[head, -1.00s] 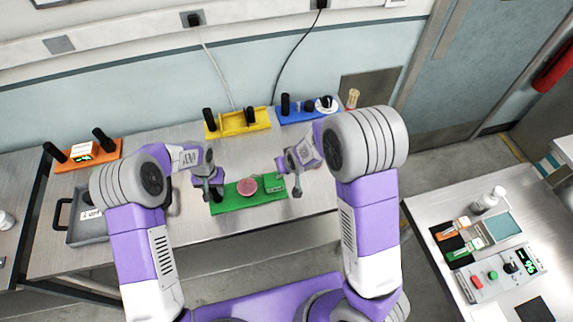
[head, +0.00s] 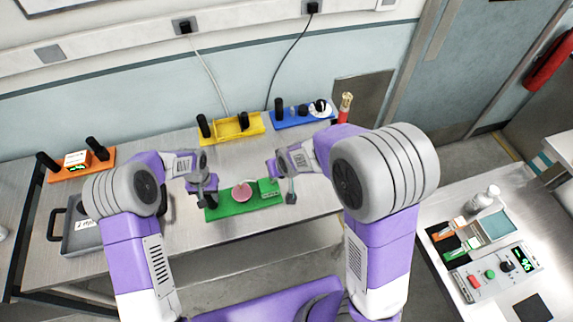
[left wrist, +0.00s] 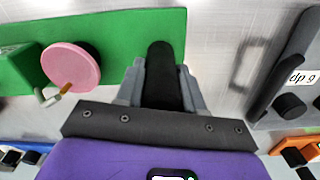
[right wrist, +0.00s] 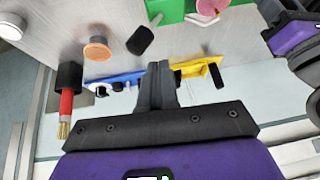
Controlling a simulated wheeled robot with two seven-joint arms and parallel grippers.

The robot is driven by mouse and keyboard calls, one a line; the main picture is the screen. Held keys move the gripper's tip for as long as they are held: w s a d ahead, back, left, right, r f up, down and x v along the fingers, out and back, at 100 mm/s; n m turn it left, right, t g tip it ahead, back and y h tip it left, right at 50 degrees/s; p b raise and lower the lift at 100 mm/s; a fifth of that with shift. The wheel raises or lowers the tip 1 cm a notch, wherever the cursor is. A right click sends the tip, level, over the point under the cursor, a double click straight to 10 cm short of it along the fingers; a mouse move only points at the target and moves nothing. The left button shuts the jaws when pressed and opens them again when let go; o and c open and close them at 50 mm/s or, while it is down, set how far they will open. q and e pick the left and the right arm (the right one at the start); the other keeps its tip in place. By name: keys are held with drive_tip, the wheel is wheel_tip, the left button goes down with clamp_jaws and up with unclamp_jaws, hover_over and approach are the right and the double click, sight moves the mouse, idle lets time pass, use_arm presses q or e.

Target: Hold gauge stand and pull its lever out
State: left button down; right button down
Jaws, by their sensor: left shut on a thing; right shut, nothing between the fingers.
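The gauge stand is a green base (head: 240,208) with a round pink disc (head: 242,191) and a green block (head: 268,187) at its right end. In the left wrist view a small pale hook with an orange-brown tip (left wrist: 66,88) sits at the disc's edge; I cannot tell whether this is the lever. My left gripper (left wrist: 160,85) is shut on the stand's upright black post (left wrist: 160,62), at its left end.
Behind stand a yellow module (head: 230,129) and a blue module (head: 300,116). An orange module (head: 78,165) and a grey tray (head: 82,238) are at the left. The right wrist view shows an orange-capped piece (right wrist: 97,49) nearby.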

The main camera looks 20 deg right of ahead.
use_arm(q)
drive_tip(key=shift+d, duration=0.1)
use_arm(e)
drive_tip(key=shift+d+v, duration=0.25)
drive_tip(key=shift+v, duration=1)
drive_tip(key=shift+d+v, duration=0.25)
drive_tip(key=shift+v, duration=1)
use_arm(q)
drive_tip(key=c, duration=0.6)
unclamp_jaws()
drive_tip(key=shift+r, duration=0.1)
drive_tip(key=shift+r+p, duration=1.95)
drive_tip(key=shift+r, duration=1.7)
use_arm(e)
drive_tip(key=shift+r, duration=1.95)
